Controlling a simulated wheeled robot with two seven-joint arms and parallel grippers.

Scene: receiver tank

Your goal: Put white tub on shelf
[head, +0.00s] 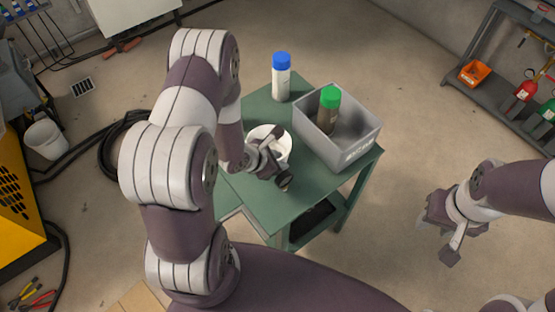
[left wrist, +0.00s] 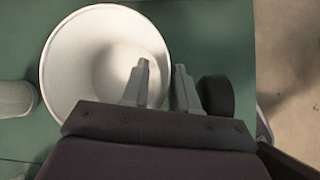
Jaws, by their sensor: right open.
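The white tub (head: 268,140) stands on the green table (head: 262,108), partly hidden by my left gripper (head: 272,170). In the left wrist view, the tub (left wrist: 85,65) appears as a round, empty, open bowl. The fingers of my left gripper (left wrist: 161,85) are at its right rim, one over the inside and one outside. A gap shows between them, but whether they press on the wall is unclear. My right gripper (head: 447,228) is open and empty, off to the right of the table. A dark grey shelf rack (head: 468,80) stands at the upper right.
A grey bin (head: 362,140) holds a green-capped bottle (head: 328,110). A blue-capped white bottle (head: 282,78) stands behind the tub. A black round object (left wrist: 216,95) sits right of my left fingers.

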